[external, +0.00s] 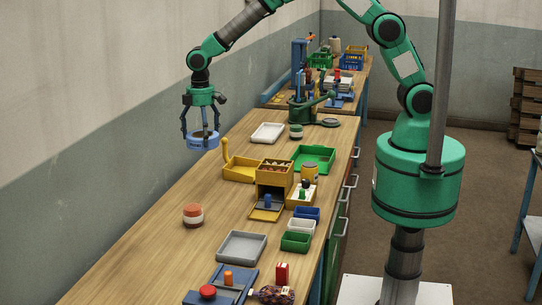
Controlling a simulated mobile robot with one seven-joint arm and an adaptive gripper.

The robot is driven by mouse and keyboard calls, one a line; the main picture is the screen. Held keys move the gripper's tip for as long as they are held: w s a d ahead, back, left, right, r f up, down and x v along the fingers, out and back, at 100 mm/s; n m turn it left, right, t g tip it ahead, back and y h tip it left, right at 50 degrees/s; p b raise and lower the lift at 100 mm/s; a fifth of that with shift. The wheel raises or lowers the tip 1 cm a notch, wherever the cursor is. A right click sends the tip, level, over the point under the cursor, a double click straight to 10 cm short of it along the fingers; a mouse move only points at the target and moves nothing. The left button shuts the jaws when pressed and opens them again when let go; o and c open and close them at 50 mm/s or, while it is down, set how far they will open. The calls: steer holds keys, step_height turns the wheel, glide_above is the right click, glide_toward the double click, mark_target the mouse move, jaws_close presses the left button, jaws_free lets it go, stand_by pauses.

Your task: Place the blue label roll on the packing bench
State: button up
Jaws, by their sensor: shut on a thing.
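My gripper (203,132) hangs at the left of the external view, pointing down. It is shut on the blue label roll (202,142), a short blue ring with some small marking on its side. The roll appears held above the far left side of the wooden packing bench (150,240); how high it is above the surface I cannot tell. The fingers partly hide the roll's upper rim.
An orange-and-white roll (193,215) stands nearer on the bench. A grey tray (241,247) lies in front. Bare wood lies between them at left.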

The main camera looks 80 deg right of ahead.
steer(key=s+a+n+b, duration=0.1)
steer(key=s+a, duration=0.4)
steer(key=a, duration=0.5)
steer(key=s+a+n, duration=0.2)
steer(key=s+a, duration=0.4)
steer(key=a, duration=0.4)
steer(key=s+a+n+b, duration=0.1)
steer(key=s+a, duration=0.4)
steer(key=a, duration=0.5)
step_height(320, 180, down, 16)
steer(key=shift+a+r, duration=0.1)
steer(key=shift+r, duration=0.05)
steer(key=shift+w+a, duration=0.1)
steer(key=w+a, duration=0.3)
steer(key=w, duration=0.1)
steer(key=w+a+f+p, duration=0.1)
steer(key=w+a, duration=0.2)
steer(key=w, duration=0.1)
steer(key=w+a, duration=0.3)
steer(key=w, duration=0.1)
steer(key=shift+w+a+f, duration=0.2)
steer(key=shift+a+f, duration=0.1)
steer(key=shift+a, duration=0.05)
steer(key=shift+f+p, duration=0.3)
steer(key=shift+f, duration=1.45)
